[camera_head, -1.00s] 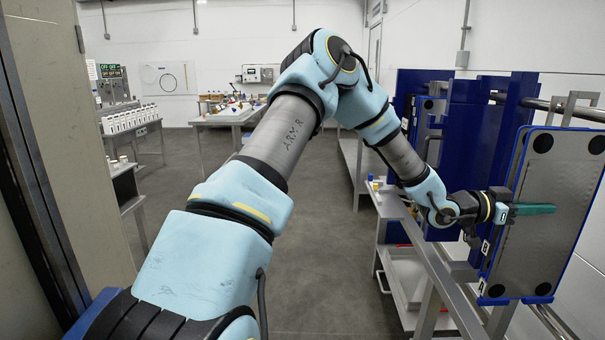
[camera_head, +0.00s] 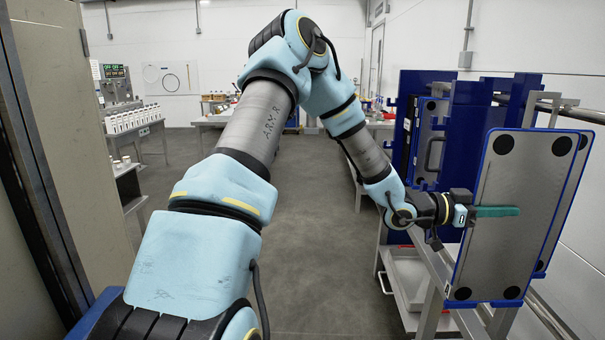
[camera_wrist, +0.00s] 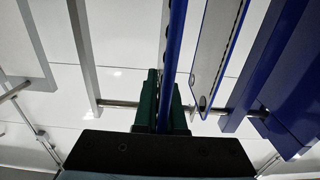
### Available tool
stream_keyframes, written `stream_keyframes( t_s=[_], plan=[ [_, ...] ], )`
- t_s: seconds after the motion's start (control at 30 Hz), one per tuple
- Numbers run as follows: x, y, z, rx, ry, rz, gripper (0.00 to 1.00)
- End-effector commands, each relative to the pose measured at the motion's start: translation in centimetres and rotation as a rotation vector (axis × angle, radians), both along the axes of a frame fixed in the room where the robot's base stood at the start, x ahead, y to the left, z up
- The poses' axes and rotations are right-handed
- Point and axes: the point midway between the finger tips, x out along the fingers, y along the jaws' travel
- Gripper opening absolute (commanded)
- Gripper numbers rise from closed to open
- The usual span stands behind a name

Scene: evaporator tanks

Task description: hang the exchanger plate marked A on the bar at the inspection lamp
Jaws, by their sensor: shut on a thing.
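The exchanger plate (camera_head: 522,235) is a grey panel with a blue edge and black discs at its corners, in front at the right of the head view. A small pale tag (camera_head: 447,289) shows at its lower left edge; its letter is hard to read now. My gripper (camera_head: 497,211) is shut on this plate, its green fingers across the left edge. In the wrist view the green fingers (camera_wrist: 162,105) clasp the thin blue edge (camera_wrist: 174,45). A metal bar (camera_wrist: 120,104) runs behind the plate in that view. I cannot pick out the inspection lamp.
A second similar plate (camera_head: 567,205) stands close behind the held one; one also shows right of it in the wrist view (camera_wrist: 214,50). Blue uprights (camera_head: 489,128) and a rail (camera_head: 585,114) are behind. The floor (camera_head: 320,200) is open.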

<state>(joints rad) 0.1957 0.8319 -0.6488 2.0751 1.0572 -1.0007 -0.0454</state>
Motion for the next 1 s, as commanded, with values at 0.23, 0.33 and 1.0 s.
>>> stream_keyframes(
  t_s=[0.23, 0.33, 1.0],
  plan=[
    [0.2, 2.3, 0.1, -0.001, 0.0, 0.001, 0.0],
    [0.3, 3.3, 0.2, -0.002, 0.0, 0.002, 0.0],
    [0.4, 6.9, 0.1, -0.003, 0.0, 0.0, 0.0]
  ],
)
